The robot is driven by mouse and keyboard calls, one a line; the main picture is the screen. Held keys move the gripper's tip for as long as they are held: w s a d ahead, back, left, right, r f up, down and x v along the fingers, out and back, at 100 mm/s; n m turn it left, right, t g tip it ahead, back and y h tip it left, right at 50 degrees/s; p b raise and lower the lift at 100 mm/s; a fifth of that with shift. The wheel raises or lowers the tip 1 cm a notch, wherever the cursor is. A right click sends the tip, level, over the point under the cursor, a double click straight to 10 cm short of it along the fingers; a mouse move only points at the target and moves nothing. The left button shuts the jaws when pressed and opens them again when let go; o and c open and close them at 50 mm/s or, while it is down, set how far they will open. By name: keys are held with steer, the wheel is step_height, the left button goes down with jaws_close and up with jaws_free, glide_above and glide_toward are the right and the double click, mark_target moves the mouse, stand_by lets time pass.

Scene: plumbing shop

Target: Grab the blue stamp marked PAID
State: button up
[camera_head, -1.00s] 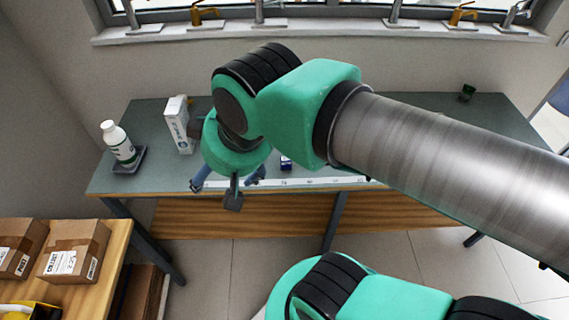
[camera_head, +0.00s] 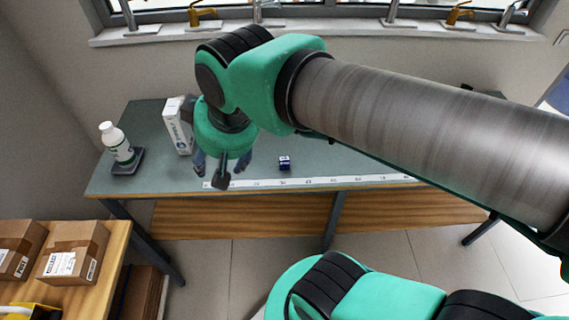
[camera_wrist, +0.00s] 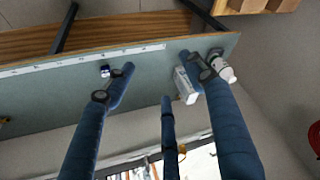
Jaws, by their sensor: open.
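A small dark blue block with a white marking, which appears to be the stamp, (camera_head: 285,163) sits on the grey-green tabletop near its front edge. Its lettering is too small to read. My gripper (camera_head: 222,172) hangs over the table to the left of the block, open and empty, apart from it. In the wrist view the block (camera_wrist: 105,71) shows just left of one blue finger, outside the space between the fingers of my gripper (camera_wrist: 160,80).
A white box (camera_head: 179,126) stands behind and left of my gripper. A white bottle (camera_head: 116,142) stands on a dark tray (camera_head: 128,165) farther left. A ruler strip (camera_head: 330,181) runs along the front edge. Brown cartons (camera_head: 75,250) sit on a lower wooden table.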

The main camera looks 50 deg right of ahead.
steer(key=w+d+f+m+g+p, duration=0.1)
steer(key=w+d+f+m+g, duration=0.15)
steer(key=w+d, duration=0.6)
steer(key=m+g+y+p, duration=0.1)
steer(key=m+g+p, duration=0.1)
steer(key=m+g, duration=0.25)
glide_above(284, 158)
steer(key=w+d, duration=0.1)
step_height(284, 158, down, 24)
steer(key=shift+r+m+t, duration=0.25)
steer(key=shift+m+t, duration=0.05)
steer(key=shift+d+f, duration=0.1)
steer(key=shift+f, duration=0.05)
steer(key=shift+s+a+f, duration=0.15)
steer(key=shift+f, duration=1.2)
steer(key=shift+s+a+f, duration=0.1)
steer(key=shift+f, duration=1.3)
steer(key=shift+s+a+f, duration=0.15)
steer(key=shift+f, duration=1.2)
steer(key=shift+f, duration=0.1)
steer(key=shift+s+a+f+b, duration=0.15)
steer(key=shift+f+b, duration=0.2)
steer(key=shift+f, duration=0.9)
steer(key=shift+s+a+f+b, duration=0.1)
steer(key=shift+f+b, duration=0.2)
steer(key=shift+f, duration=0.95)
